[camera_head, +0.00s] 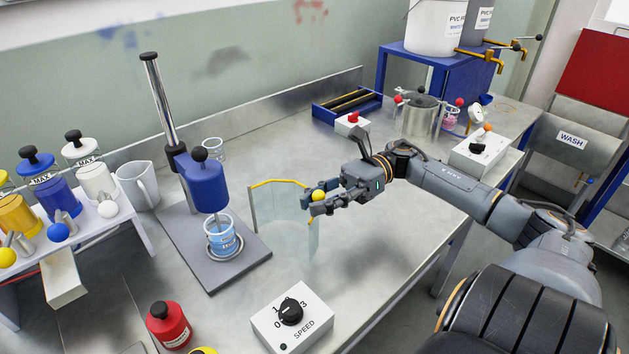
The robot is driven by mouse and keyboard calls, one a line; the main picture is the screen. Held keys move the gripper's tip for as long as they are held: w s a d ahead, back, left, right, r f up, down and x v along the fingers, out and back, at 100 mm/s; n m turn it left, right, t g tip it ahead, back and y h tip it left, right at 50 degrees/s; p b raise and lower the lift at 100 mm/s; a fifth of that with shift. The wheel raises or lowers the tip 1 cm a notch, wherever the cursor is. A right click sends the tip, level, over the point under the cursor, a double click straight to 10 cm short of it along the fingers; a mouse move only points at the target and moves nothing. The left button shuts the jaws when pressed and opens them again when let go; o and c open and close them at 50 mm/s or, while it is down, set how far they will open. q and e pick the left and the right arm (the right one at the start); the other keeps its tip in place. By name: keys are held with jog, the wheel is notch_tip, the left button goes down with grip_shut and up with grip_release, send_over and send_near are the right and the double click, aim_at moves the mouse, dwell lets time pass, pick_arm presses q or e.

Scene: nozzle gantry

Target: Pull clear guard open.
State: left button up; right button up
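The clear guard (283,208) is a see-through bent panel with a yellow top edge, standing to the right of the blue mixer (208,187). The guard's yellow ball knob (319,195) is at its right end. My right gripper (313,201) reaches in from the right, with its fingers closed around the knob; the fingers partly hide the guard's right edge. A beaker of blue liquid (222,238) stands under the mixer head on the grey base plate. There is a gap between the guard and the beaker. My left gripper is not in view.
A speed dial box (307,326) and a red bottle (168,325) stand at the front. Paint jars on a white shelf (135,212) are at left. A metal pot (420,118) and white switch box (473,158) stand at the back right. The bench around the guard is clear.

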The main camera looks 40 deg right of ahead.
jog(key=shift+s+d, duration=0.1)
jog(key=shift+s, duration=0.05)
jog(key=shift+r, duration=0.1)
jog(key=s+d, duration=0.1)
jog(key=d, duration=1)
jog(key=shift+s+d, duration=0.15)
jog(key=shift+d, duration=0.25)
